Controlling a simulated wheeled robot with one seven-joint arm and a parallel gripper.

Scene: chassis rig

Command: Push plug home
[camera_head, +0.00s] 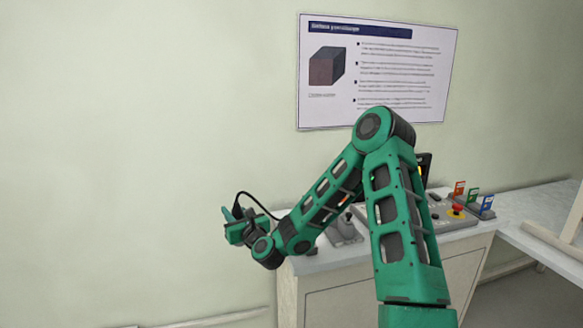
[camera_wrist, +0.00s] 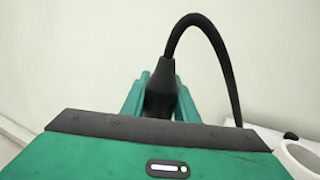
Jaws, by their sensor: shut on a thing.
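My gripper (camera_wrist: 160,98) shows in the wrist view with its two green fingers on either side of a black plug (camera_wrist: 160,88). The plug is held between them, and its front end is hidden. A black cable arches up from the plug and bends down to the right. In the head view my gripper (camera_head: 240,226) is at the left end of my green arm, beyond the left end of the counter and in front of the bare wall. The plug is too small to make out there. No socket can be made out clearly in either view.
A pale counter (camera_head: 510,207) runs to the right, with a red button (camera_head: 457,210), several coloured cards in holders and a grey fixture (camera_head: 346,228). A white round rim (camera_wrist: 300,158) lies at the wrist view's lower right. A poster (camera_head: 378,72) hangs on the wall.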

